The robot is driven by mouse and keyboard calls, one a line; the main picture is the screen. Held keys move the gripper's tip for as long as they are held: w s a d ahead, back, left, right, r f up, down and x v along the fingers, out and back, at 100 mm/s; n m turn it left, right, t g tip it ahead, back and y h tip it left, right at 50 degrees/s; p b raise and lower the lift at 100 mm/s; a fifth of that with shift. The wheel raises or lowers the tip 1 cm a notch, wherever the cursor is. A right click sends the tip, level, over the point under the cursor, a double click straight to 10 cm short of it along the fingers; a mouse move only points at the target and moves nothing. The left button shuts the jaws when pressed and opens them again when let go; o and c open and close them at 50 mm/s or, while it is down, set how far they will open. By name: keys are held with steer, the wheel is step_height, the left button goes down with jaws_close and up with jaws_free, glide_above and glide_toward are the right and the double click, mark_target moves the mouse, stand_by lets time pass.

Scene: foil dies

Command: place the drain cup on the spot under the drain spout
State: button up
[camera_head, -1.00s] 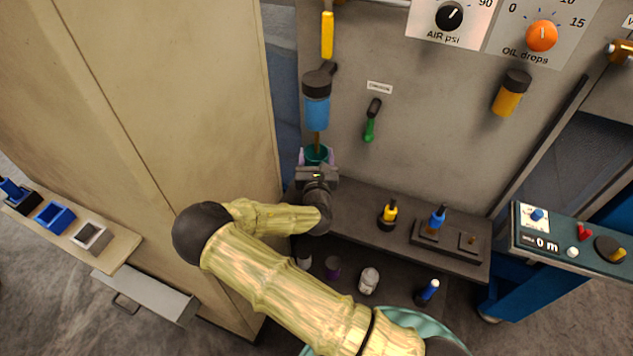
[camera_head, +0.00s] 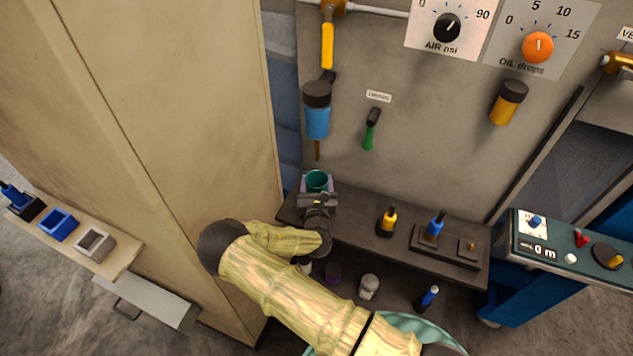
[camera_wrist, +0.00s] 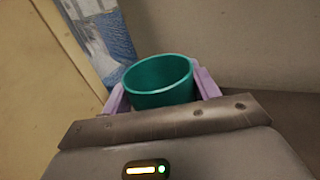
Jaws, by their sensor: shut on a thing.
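The drain cup is a teal, open-topped cup (camera_head: 317,180), held upright between the pale purple jaws of my gripper (camera_head: 317,187). In the wrist view the empty-looking cup (camera_wrist: 160,82) sits between both fingers (camera_wrist: 161,95), which are shut on it. The drain spout (camera_head: 317,150) is a thin brown tube under the blue filter bowl (camera_head: 317,122). The cup is below the spout with a gap between them, at the left end of the dark shelf (camera_head: 350,212). My gripper hides the cup's base and the spot, so I cannot tell whether the cup touches the shelf.
A tan cabinet (camera_head: 190,130) rises close on the left. A green-handled valve (camera_head: 370,135) hangs on the grey panel. Several small items stand on the lower shelf.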

steer(key=shift+f, duration=0.1)
steer(key=o, duration=1.1)
steer(key=shift+r, duration=0.25)
steer(key=s+b, duration=0.1)
steer(key=s, duration=0.4)
steer(key=s+b, duration=0.1)
steer(key=s, duration=0.5)
steer(key=shift+d+f, duration=0.2)
steer(key=shift+s+r, duration=0.1)
steer(key=shift+s, duration=0.4)
